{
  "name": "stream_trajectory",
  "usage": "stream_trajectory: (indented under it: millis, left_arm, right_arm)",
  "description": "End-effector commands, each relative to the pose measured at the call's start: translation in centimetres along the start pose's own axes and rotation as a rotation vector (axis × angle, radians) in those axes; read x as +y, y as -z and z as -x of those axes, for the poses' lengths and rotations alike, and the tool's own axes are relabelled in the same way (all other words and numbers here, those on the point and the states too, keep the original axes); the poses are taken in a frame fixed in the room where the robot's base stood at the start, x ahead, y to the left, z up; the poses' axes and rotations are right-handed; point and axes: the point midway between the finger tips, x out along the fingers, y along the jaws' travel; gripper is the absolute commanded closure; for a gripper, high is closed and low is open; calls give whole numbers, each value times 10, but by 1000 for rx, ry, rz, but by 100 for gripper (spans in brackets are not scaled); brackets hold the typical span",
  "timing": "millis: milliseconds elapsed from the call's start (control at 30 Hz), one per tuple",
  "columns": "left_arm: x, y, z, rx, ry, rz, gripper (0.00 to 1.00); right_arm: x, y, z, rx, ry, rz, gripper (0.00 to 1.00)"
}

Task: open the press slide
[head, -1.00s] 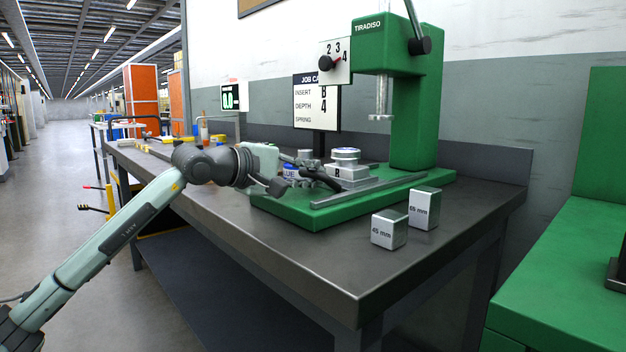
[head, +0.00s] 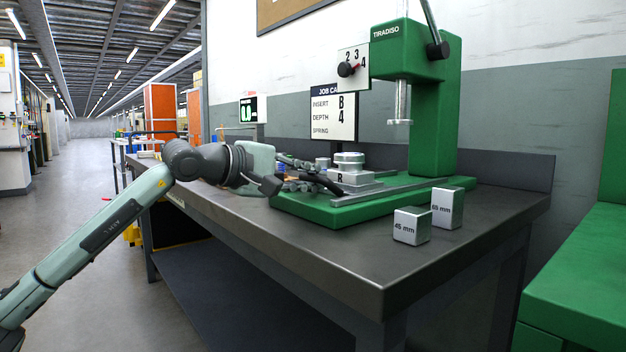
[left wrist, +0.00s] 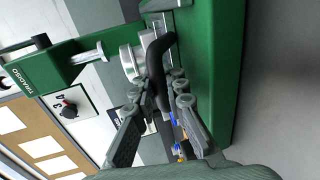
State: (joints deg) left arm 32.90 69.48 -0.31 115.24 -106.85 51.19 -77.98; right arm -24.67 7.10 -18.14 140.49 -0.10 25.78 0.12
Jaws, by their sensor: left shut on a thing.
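The green press (head: 432,110) stands on the bench with a silver spindle (head: 399,105) hanging down. Its slide (head: 356,178) is a silver block carrying a round metal piece (head: 349,159). The slide sits on the rails to the left of the spindle, not beneath it. A black curved handle (head: 328,184) reaches from the slide toward my left gripper (head: 316,178). In the left wrist view, the handle (left wrist: 156,62) lies between the fingers of the left gripper (left wrist: 158,88), which is shut on it. The fingers partly hide the slide's near end. My right gripper is out of view.
Two metal blocks, marked 45 mm (head: 411,227) and 65 mm (head: 447,208), stand on the bench (head: 330,255) right of the press base. A job card (head: 333,112) stands behind the press. Green equipment (head: 580,265) is at far right.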

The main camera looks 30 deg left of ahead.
Motion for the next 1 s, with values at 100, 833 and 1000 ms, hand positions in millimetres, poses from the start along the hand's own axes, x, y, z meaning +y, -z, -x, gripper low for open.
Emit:
stream_trajectory:
  millis: [100,833,1000]
  left_arm:
    - [1,1,0,3,-2,-2,79]
    - [-2,0,36,0,2,2,78]
    - [0,0,61,-1,-3,3,78]
  right_arm:
    - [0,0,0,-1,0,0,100]
    - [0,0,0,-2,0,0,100]
    - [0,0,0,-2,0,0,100]
